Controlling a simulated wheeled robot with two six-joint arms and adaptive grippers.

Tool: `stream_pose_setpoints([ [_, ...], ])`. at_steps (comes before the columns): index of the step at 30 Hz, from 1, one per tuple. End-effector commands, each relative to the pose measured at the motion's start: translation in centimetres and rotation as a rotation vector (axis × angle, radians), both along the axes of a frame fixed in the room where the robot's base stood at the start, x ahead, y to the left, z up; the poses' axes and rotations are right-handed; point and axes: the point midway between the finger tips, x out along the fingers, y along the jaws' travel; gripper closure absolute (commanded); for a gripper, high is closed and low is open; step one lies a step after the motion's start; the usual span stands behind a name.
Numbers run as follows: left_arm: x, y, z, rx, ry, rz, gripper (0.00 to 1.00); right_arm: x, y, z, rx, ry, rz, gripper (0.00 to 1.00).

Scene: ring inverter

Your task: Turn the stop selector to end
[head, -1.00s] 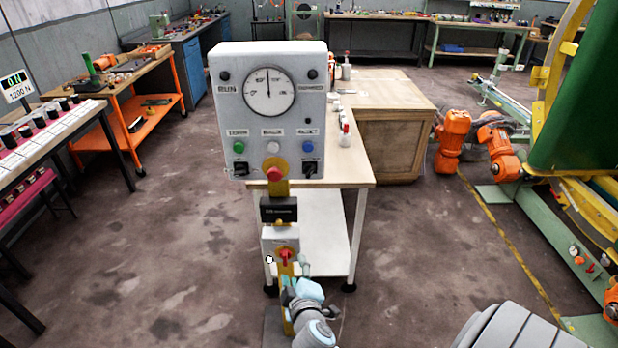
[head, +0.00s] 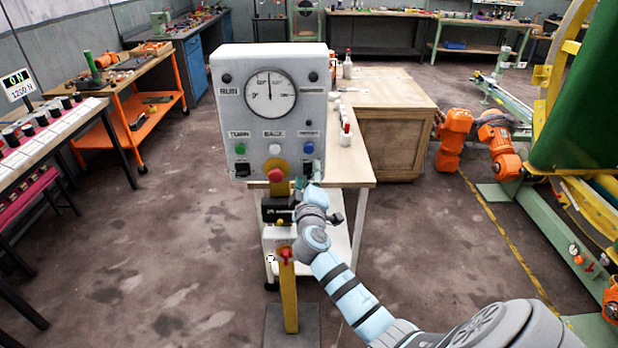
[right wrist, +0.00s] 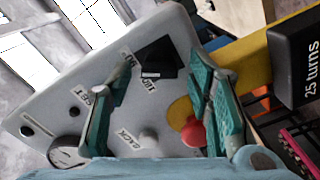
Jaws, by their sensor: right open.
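The grey control panel (head: 270,110) stands on a yellow post and has a dial, coloured buttons and black selectors along its bottom. The right-hand black selector, which I take to be the stop selector, is mostly hidden behind my right gripper (head: 309,176) in the head view. In the right wrist view this black selector (right wrist: 157,60) shows beyond and between the green fingers of my right gripper (right wrist: 164,66). The fingers are apart and hold nothing; I cannot tell whether they touch the selector. My left gripper is not in view.
A red mushroom button (head: 276,175) on a yellow plate sits close beside the right gripper. Below it are a black counter box (right wrist: 295,70) reading "25 turns" and a red switch (head: 285,256). A table (head: 352,172) with bottles stands behind the panel.

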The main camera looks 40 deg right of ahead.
Motion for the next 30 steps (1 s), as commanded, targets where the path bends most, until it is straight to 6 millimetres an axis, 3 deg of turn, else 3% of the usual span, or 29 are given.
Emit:
stream_pose_setpoints([
  [6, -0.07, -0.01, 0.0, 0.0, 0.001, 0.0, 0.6, 0.04, -0.01, 0.0, 0.0, 0.0, 0.0, 0.55],
  [15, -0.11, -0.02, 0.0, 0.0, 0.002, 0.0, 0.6, 0.02, 0.03, -0.01, 0.0, 0.0, 0.001, 1.0],
  [30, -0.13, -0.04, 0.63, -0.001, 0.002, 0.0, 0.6, 0.04, 0.09, 0.0, -0.09, 0.071, 0.001, 1.0],
])
